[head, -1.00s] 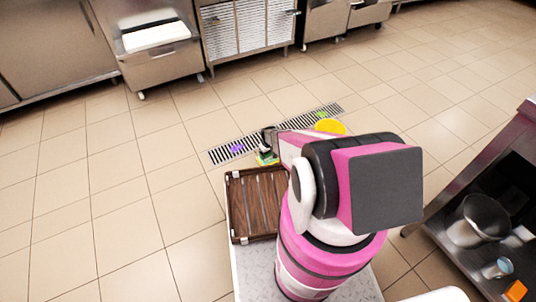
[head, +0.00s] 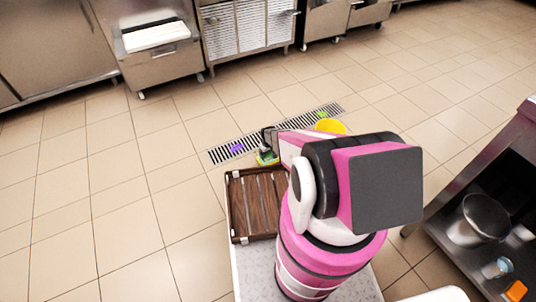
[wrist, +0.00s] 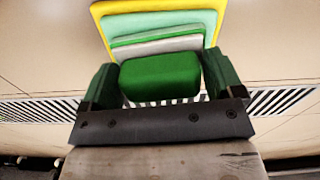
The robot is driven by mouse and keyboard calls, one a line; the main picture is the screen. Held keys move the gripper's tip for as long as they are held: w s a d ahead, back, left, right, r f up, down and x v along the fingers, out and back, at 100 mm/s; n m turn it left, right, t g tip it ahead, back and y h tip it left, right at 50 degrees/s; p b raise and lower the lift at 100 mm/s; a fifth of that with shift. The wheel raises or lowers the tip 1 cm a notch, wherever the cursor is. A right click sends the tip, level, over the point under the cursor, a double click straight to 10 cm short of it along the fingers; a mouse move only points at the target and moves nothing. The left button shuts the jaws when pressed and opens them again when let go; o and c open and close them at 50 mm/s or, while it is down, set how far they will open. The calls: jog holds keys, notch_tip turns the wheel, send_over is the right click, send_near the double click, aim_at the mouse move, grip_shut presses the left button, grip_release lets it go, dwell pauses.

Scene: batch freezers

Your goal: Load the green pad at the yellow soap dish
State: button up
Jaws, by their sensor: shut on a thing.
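My gripper (wrist: 160,85) is shut on the green pad's block-shaped green grip (wrist: 160,78), one dark green finger on each side. Beyond the grip are a grey plate and green, mint and yellow layers (wrist: 158,22), which look like parts of the same pad; their joins are partly hidden. In the head view the green pad (head: 268,160) hangs below my dark gripper (head: 269,140), near the far corner of the wooden tray. The yellow soap dish (head: 329,126) appears to be the round yellow thing on the floor beyond my arm, apart from the pad. My arm hides its near part.
A wooden tray (head: 233,203) sits beside my arm. A floor drain grate (head: 216,155) runs beyond it, with a purple patch (head: 237,148) and a green patch (head: 322,114). A metal shelf unit (head: 487,170) stands at right. Tiled floor at left is clear.

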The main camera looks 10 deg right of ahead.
jog(key=shift+r, duration=3.45)
